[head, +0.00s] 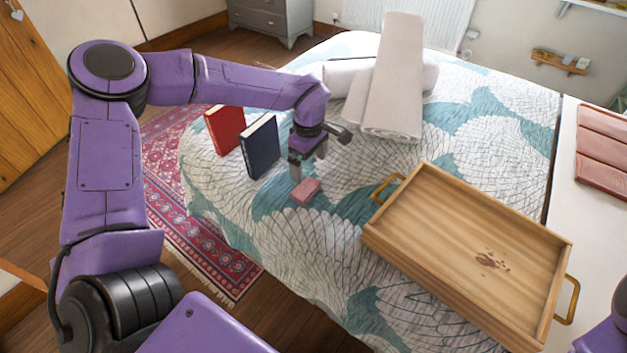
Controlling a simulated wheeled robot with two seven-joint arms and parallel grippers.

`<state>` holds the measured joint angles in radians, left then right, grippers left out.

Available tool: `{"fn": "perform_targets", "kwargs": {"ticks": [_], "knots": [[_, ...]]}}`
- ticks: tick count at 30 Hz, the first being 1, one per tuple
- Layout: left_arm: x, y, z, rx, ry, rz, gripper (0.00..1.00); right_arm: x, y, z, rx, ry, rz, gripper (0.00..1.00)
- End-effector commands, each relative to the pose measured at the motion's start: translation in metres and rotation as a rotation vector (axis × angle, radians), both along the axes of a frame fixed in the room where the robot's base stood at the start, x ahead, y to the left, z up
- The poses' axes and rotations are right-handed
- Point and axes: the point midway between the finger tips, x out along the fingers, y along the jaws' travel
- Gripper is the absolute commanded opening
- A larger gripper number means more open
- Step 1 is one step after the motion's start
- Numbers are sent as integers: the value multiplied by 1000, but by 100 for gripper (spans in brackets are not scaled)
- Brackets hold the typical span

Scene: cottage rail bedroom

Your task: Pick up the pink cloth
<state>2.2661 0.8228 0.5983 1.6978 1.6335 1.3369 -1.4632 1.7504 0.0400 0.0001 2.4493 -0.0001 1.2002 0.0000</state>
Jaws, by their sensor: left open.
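A small pink folded piece, seemingly the pink cloth (306,191), lies on the patterned bedspread near the middle of the head view. My left gripper (308,163) is just above and behind it, pointing down. Its fingers are apart and nothing shows between them. One finger comes close to the pink piece; I cannot tell whether they touch. My right gripper is out of view.
A red book (225,130) and a dark blue book (260,147) stand left of my left gripper. A wooden tray (445,220) with brass handles lies to the right. Rolled pale towels (395,85) lie behind. Larger pink folded fabric (603,150) sits at the far right.

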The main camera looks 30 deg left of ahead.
Motion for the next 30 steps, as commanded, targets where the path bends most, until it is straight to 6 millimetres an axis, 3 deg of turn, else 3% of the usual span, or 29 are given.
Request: {"fn": "perform_targets", "kwargs": {"ticks": [3, 16, 25, 28, 30], "knots": [[-3, 4, -25, 1, 6, 6, 100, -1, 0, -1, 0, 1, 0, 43], [-2, 12, -90, 2, 5, 9, 100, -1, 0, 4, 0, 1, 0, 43], [0, 11, -98, 1, 1, 7, 100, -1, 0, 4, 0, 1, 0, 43], [0, 11, -98, 1, 1, 7, 67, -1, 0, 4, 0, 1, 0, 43], [0, 11, -97, 1, 1, 7, 61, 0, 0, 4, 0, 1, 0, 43]]}}
